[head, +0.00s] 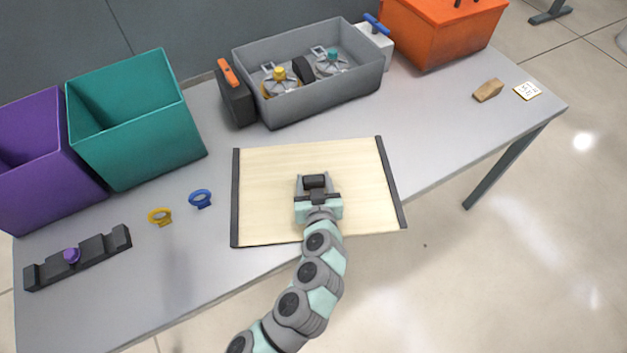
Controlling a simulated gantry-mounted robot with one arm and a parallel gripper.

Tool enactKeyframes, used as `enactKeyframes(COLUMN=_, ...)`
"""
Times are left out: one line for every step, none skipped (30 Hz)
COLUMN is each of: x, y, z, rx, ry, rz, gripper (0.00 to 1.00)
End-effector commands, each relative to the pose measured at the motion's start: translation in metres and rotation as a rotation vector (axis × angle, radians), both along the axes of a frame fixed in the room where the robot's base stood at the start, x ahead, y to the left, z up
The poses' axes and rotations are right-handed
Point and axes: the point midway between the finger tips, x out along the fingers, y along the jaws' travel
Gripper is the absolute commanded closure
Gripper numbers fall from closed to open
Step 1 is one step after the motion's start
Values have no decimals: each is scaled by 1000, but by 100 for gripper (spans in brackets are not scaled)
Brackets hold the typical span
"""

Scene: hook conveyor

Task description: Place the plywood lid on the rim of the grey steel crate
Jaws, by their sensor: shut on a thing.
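The plywood lid (270,180) is a pale wooden panel with dark strips along its left and right edges. It is in the middle of the head view, in front of the crate, and its near side reaches past the table's front edge. My gripper (315,182) is over the lid's middle, shut on a dark handle there. Whether the lid touches the table I cannot tell. The grey steel crate (325,100) stands open behind the lid. Inside it are metal parts with a yellow knob (279,74) and a teal knob (333,55).
A dark block with an orange top (236,95) and a white block with a blue handle (376,40) flank the crate. Teal (140,130) and purple (50,165) bins stand left, an orange bin (440,35) right. Two rings and a black rack (95,255) lie front left.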

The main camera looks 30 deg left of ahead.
Motion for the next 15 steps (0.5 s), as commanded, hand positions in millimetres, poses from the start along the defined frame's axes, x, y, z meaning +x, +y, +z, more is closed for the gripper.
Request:
enactKeyframes(x=0, y=0, z=-2, rx=2, ry=-2, rz=0, gripper=100)
enactKeyframes(x=0, y=0, z=-3, rx=2, ry=-2, rz=0, gripper=100)
enactKeyframes(x=0, y=0, z=-3, rx=0, ry=-1, rz=-1, gripper=44)
enactKeyframes(x=0, y=0, z=-2, rx=0, ry=-1, rz=-1, gripper=42)
enactKeyframes(x=0, y=0, z=-2, rx=0, ry=-1, rz=-1, gripper=39)
enactKeyframes(x=0, y=0, z=-2, rx=1, ry=-1, rz=0, gripper=36)
enactKeyframes(x=0, y=0, z=-2, rx=0, ry=0, rz=0, gripper=33)
enactKeyframes(x=0, y=0, z=-2, rx=0, ry=0, rz=0, gripper=31)
enactKeyframes(x=0, y=0, z=-2, rx=0, ry=0, rz=0, gripper=28)
enactKeyframes(x=0, y=0, z=-3, rx=0, ry=0, rz=0, gripper=25)
enactKeyframes(x=0, y=0, z=-3, rx=0, ry=0, rz=0, gripper=24)
enactKeyframes(x=0, y=0, z=-3, rx=0, ry=0, rz=0, gripper=24)
enactKeyframes(x=0, y=0, z=-3, rx=0, ry=0, rz=0, gripper=24)
enactKeyframes(x=0, y=0, z=-3, rx=0, ry=0, rz=0, gripper=24)
enactKeyframes(x=0, y=0, z=-3, rx=0, ry=0, rz=0, gripper=24)
